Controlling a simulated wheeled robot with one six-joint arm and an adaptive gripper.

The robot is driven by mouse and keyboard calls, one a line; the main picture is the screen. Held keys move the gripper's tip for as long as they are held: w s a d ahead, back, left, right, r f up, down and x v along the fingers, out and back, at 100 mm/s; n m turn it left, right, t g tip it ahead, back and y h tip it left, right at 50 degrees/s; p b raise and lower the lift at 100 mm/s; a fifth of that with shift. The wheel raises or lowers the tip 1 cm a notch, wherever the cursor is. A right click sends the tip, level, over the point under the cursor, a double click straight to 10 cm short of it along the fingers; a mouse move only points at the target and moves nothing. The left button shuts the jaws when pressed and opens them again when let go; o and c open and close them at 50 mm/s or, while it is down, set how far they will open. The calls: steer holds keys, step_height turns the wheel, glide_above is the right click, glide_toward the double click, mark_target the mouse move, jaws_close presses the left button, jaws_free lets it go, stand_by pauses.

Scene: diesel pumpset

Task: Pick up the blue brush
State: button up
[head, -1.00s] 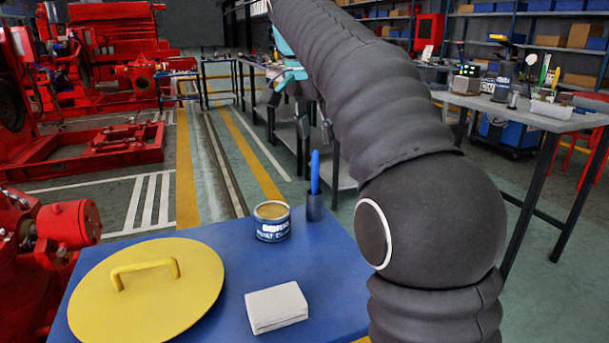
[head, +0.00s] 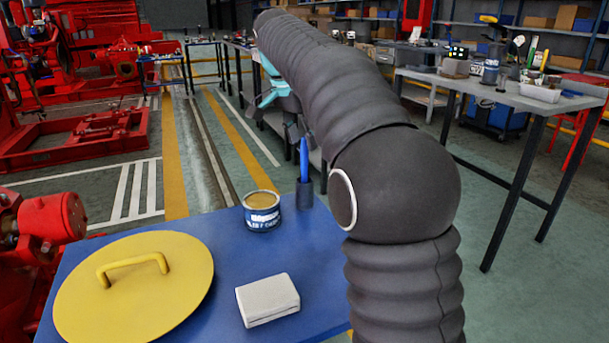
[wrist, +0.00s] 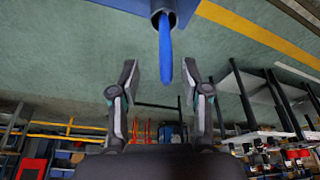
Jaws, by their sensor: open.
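The blue brush (head: 304,158) stands upright in a small dark cup (head: 304,194) at the far corner of a blue table (head: 215,262). In the wrist view the brush (wrist: 165,52) sticks out of the cup (wrist: 164,8), which is at the top edge. My gripper (wrist: 160,80) is open, its two fingers on either side of the brush's free end in that picture. Nothing is held, and no contact with the brush shows. In the head view my arm partly hides the gripper, just beyond the brush.
A paint tin (head: 262,211) stands left of the cup. A white block (head: 267,300) and a round yellow lid with a handle (head: 135,287) lie on the table. A grey workbench (head: 500,92) stands at the right. Red machinery (head: 75,135) is at the left.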

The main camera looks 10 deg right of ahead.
mark_target(304, 172)
steer(key=shift+w+a+x, duration=0.1)
steer(key=shift+a+x, duration=0.05)
steer(key=shift+x, duration=1.25)
steer(key=shift+w+a+x, duration=0.1)
steer(key=shift+x, duration=1.3)
jaws_close()
